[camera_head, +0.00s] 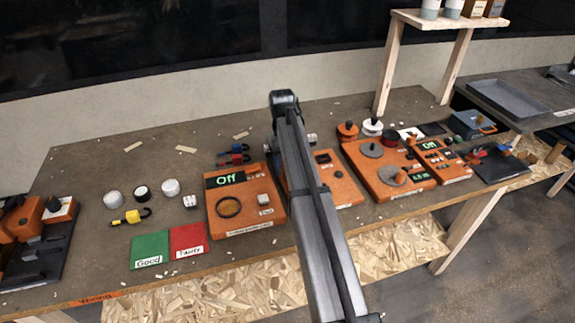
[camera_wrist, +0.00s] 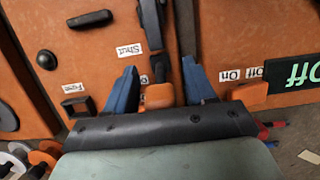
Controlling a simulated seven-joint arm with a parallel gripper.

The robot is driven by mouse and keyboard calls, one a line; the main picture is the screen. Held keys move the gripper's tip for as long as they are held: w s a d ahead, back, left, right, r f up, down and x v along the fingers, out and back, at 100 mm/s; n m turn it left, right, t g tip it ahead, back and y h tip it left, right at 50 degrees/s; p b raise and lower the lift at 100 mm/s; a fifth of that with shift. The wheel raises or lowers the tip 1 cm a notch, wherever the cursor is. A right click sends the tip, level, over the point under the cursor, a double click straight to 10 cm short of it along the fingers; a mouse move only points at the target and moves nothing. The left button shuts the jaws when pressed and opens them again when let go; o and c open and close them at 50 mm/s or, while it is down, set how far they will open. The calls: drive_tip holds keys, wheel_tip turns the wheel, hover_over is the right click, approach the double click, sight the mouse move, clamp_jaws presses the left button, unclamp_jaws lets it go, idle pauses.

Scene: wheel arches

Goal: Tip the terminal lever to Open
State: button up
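In the wrist view my gripper (camera_wrist: 161,68) is open, with its two blue fingers apart over an orange panel (camera_wrist: 95,60). An orange block (camera_wrist: 159,96) shows between the fingers, with a visible gap on each side. Dark bars (camera_wrist: 151,24) run up from between the fingertips, beside a "Shut" label (camera_wrist: 130,50). Another label close to the left finger is mostly covered and cannot be read. I cannot tell for certain which part is the terminal lever, or its exact tilt. In the head view my arm hides the gripper and much of this panel (camera_head: 345,190).
In the wrist view "On" and "Off" labels sit right of the fingers, beside another orange block (camera_wrist: 250,92). A black handle (camera_wrist: 90,19) and a "Fuse" label lie left. In the head view, neighbouring orange panels (camera_head: 245,211) stand on both sides along the bench (camera_head: 100,185).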

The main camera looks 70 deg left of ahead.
drive_tip(key=shift+r, duration=0.1)
drive_tip(key=shift+a+r, duration=0.25)
drive_tip(key=shift+r, duration=0.3)
drive_tip(key=v, duration=0.3)
drive_tip(key=shift+a+r, duration=0.1)
drive_tip(key=shift+r, duration=0.2)
drive_tip(key=a, duration=1.1)
drive_tip(key=shift+a, duration=0.4)
